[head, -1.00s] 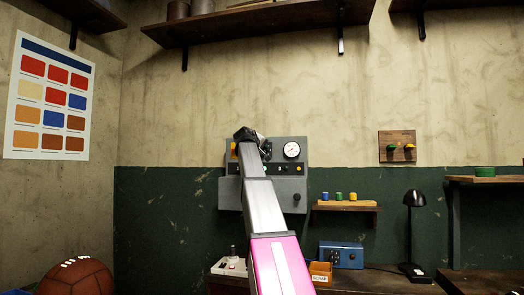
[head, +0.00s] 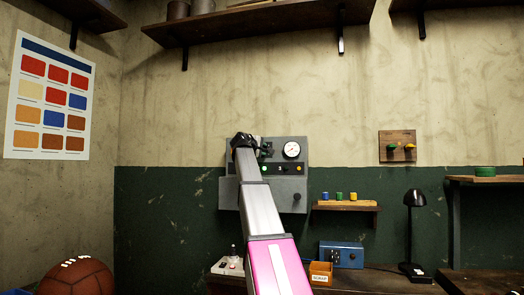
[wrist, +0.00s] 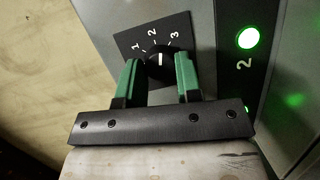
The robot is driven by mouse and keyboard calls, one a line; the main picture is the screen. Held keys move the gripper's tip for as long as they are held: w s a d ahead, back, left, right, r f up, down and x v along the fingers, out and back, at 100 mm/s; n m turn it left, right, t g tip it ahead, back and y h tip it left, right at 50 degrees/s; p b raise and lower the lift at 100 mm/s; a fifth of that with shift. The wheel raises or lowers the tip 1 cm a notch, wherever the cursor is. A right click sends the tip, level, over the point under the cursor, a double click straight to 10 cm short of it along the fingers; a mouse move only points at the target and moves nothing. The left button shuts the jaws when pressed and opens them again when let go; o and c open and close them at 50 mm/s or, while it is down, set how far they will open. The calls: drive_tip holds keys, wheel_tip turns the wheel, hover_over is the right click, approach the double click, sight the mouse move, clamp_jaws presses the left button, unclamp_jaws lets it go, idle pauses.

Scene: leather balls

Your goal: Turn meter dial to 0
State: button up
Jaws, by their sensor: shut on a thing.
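The meter dial is a black knob (wrist: 159,61) with a white pointer mark, on a dark square plate (wrist: 127,42) labelled 1, 2 and 3. The pointer faces up in the wrist view, roughly between 2 and 3. No 0 shows; part of the plate is hidden by my fingers. My gripper (wrist: 157,73) has its green fingers shut on the knob, one on each side. In the head view, my arm's dark wrist end covers the left part of the grey panel (head: 288,200) and hides the dial.
A round white gauge (head: 291,150) is on the panel's upper right. A lit green lamp (wrist: 248,38) marked 2 is right of the dial. Below are a blue box (head: 347,255), an orange bin (head: 320,273) and a black lamp (head: 414,198).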

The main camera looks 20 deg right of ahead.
drive_tip(key=n+t, duration=0.2)
drive_tip(key=n, duration=0.6)
drive_tip(key=n+t, duration=0.2)
drive_tip(key=n, duration=0.6)
drive_tip(key=f+n+t+y, duration=0.1)
drive_tip(key=n+t, duration=0.2)
drive_tip(key=n, duration=0.5)
drive_tip(key=shift+s+d, duration=0.2)
drive_tip(key=shift+d, duration=0.05)
drive_tip(key=shift+n, duration=0.4)
drive_tip(key=o, duration=0.9)
